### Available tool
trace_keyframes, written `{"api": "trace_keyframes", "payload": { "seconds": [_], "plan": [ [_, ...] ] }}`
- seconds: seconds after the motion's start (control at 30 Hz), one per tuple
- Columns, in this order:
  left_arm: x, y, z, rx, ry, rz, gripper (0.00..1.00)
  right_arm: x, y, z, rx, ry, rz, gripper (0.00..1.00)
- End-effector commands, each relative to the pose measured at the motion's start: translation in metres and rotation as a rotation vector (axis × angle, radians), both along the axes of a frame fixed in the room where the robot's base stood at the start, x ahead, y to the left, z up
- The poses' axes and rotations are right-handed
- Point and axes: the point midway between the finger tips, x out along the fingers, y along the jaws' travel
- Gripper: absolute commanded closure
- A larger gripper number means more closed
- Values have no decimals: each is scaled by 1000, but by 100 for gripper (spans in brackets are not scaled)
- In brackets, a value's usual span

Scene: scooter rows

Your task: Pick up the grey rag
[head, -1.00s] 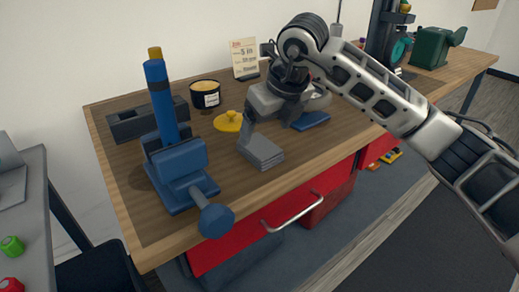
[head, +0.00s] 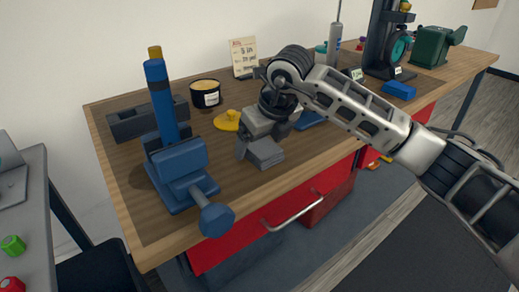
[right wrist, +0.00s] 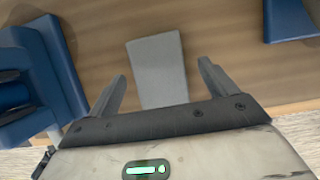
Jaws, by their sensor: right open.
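The grey rag (head: 266,155) is a folded grey pad lying on the wooden workbench, near its front edge and to the right of the blue vise. In the right wrist view the rag (right wrist: 158,60) lies between and beyond the two fingers. My right gripper (head: 258,147) is open and empty, over the rag's back part and hiding some of it. Its two fingers also show in the right wrist view (right wrist: 161,74), one either side of the rag. I cannot tell whether they touch it. My left gripper is not in view.
The blue vise (head: 180,170) with its handle stands left of the rag. A yellow lid (head: 228,121) and a black tin (head: 205,95) sit behind. A blue block (head: 398,90) lies farther right on the bench. A red drawer (head: 240,250) is below.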

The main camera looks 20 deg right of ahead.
Motion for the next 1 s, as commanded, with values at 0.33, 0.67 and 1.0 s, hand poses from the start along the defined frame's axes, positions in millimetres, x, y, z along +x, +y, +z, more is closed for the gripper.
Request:
{"api": "trace_keyframes", "payload": {
  "seconds": [0.33,0.67,1.0],
  "plan": [
    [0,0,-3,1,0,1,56,0,0,-3,0,0,0,15],
    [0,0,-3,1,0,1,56,0,0,-3,0,0,0,63],
    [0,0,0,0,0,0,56,0,0,1,0,-1,0,64]
  ]
}}
